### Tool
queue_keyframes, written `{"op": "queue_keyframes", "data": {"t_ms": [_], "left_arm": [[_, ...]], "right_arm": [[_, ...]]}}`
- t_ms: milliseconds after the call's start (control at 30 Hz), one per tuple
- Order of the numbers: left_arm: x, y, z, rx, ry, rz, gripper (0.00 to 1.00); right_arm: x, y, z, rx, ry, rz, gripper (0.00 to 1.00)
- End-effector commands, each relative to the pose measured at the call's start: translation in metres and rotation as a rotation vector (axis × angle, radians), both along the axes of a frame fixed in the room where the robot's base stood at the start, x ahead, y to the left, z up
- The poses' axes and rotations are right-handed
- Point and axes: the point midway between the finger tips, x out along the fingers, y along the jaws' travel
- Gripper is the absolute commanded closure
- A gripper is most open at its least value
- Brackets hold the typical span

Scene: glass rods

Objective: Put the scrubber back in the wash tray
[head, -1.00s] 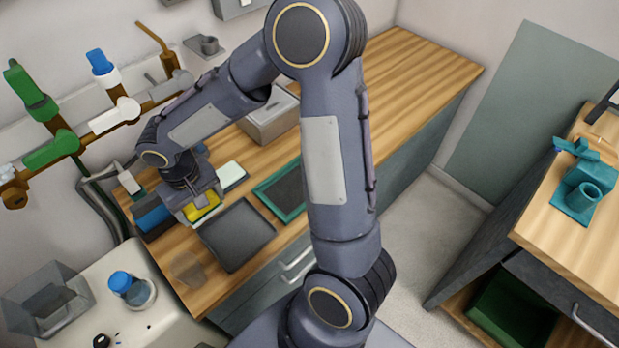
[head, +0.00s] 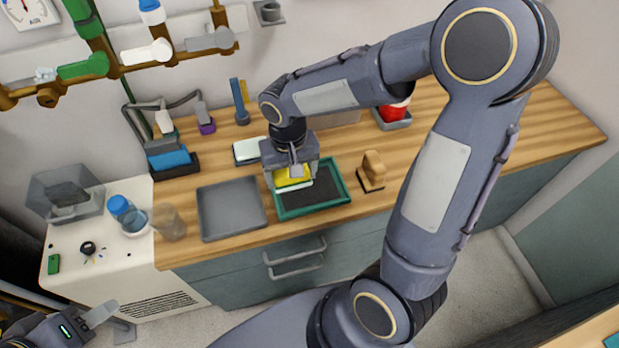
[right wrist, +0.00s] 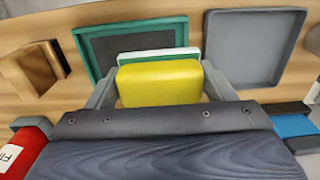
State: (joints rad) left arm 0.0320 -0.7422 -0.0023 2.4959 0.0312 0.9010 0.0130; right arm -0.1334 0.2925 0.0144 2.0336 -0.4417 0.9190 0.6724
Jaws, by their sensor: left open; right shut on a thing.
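The scrubber (head: 292,178), a yellow block with a pale white-green layer, is shut in my right gripper (head: 290,172). It also shows in the right wrist view (right wrist: 158,82) between both fingers. It hangs over the left end of a green-rimmed tray (head: 342,184) with a dark inside; I cannot tell its height above it. A plain grey tray (head: 230,208) lies just left of it, empty. No label shows which is the wash tray. My left gripper (head: 108,318) is open and empty at the lower left, away from the counter.
A wooden block (head: 372,170) stands right of the green tray. A red item in a grey holder (head: 393,113) is behind it. A pale pad (head: 250,150) and a blue item in a black holder (head: 172,160) are at the back left. A clear cup (head: 168,222) stands near the left edge.

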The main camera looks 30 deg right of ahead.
Motion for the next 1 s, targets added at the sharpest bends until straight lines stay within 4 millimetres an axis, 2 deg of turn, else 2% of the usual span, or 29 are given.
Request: {"op": "queue_keyframes", "data": {"t_ms": [33,200,533,700,1000], "left_arm": [[0.0,0.0,0.004,0.0,0.0,0.0,0.55],[0.0,0.0,0.004,0.0,0.0,0.0,0.55],[0.0,0.0,0.006,0.0,0.0,0.0,0.55],[0.0,0.0,0.004,0.0,0.0,0.0,0.55],[0.0,0.0,0.004,0.0,0.0,0.0,0.55]], "right_arm": [[0.004,-0.013,-0.005,-0.001,0.004,-0.008,0.45],[0.013,-0.034,-0.038,0.0,0.005,-0.004,0.45],[0.021,-0.055,-0.066,0.0,0.003,-0.002,0.45],[0.021,-0.054,-0.09,0.0,0.002,0.0,0.45],[0.021,-0.053,-0.094,0.0,-0.001,0.0,0.45]]}}
